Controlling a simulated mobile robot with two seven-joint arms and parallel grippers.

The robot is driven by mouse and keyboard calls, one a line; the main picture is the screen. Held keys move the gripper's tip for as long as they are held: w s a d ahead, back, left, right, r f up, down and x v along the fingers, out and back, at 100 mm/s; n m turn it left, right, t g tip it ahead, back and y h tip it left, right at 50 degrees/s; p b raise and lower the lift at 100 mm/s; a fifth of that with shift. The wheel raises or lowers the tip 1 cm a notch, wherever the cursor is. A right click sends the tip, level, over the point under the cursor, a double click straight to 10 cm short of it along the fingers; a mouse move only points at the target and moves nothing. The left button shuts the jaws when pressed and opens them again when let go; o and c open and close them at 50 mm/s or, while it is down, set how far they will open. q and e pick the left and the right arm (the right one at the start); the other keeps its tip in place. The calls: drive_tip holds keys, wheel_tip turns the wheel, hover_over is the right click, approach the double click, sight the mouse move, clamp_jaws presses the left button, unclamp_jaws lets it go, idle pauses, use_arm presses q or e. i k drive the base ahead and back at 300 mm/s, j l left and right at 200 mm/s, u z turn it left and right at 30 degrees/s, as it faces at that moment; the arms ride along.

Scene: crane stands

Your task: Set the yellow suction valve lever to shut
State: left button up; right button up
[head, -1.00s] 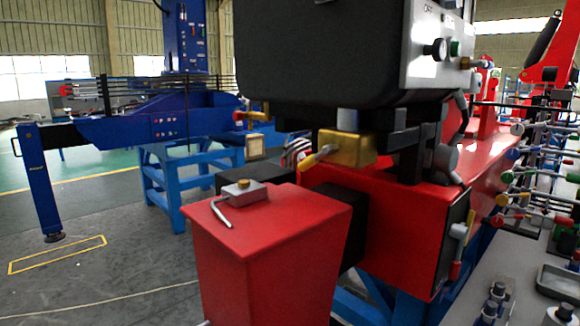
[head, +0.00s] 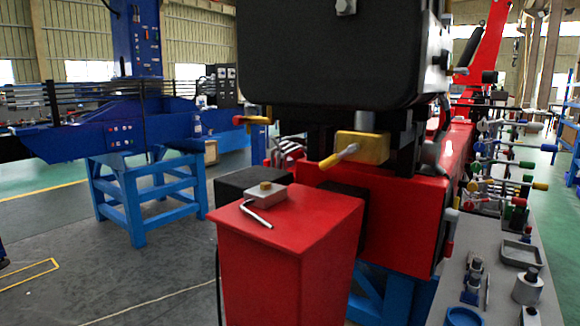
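A yellow lever (head: 338,156) sits on a brass-coloured valve block (head: 364,148) just under a large black tank (head: 330,55), in the middle of the head view. The lever slants down and to the left from the block, its grip end lowest. Its exact valve setting cannot be read from here. Neither of my grippers shows in this view.
A red box (head: 290,240) with a small grey switch block (head: 265,197) on top stands in front of and below the lever. A blue crane stand (head: 150,190) is at left. A grey bench (head: 490,290) with parts and several coloured levers (head: 512,162) is at right. Open floor lies at left.

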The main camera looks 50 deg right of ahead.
sight(335, 158)
drive_tip(key=i+j+u, duration=0.15)
drive_tip(key=i+j, duration=0.15)
drive_tip(key=i+j+u, duration=0.15)
drive_tip(key=i, duration=0.3)
drive_tip(key=i+z, duration=0.4)
drive_tip(key=i+j+z, duration=0.25)
drive_tip(key=i+z, duration=0.3)
drive_tip(key=z, duration=0.25)
drive_tip(key=i+z, duration=0.15)
drive_tip(key=z, duration=0.2)
drive_tip(key=i+j+z, duration=0.15)
drive_tip(key=z, duration=0.25)
drive_tip(key=i+z, duration=0.1)
drive_tip(key=z, duration=0.35)
drive_tip(key=i+j+z, duration=0.15)
drive_tip(key=z, duration=0.25)
drive_tip(key=j+z, duration=0.15)
drive_tip(key=z, duration=0.3)
drive_tip(key=i+j+z, duration=0.15)
drive_tip(key=z, duration=0.3)
drive_tip(key=j+z, duration=0.2)
drive_tip(key=z, duration=0.2)
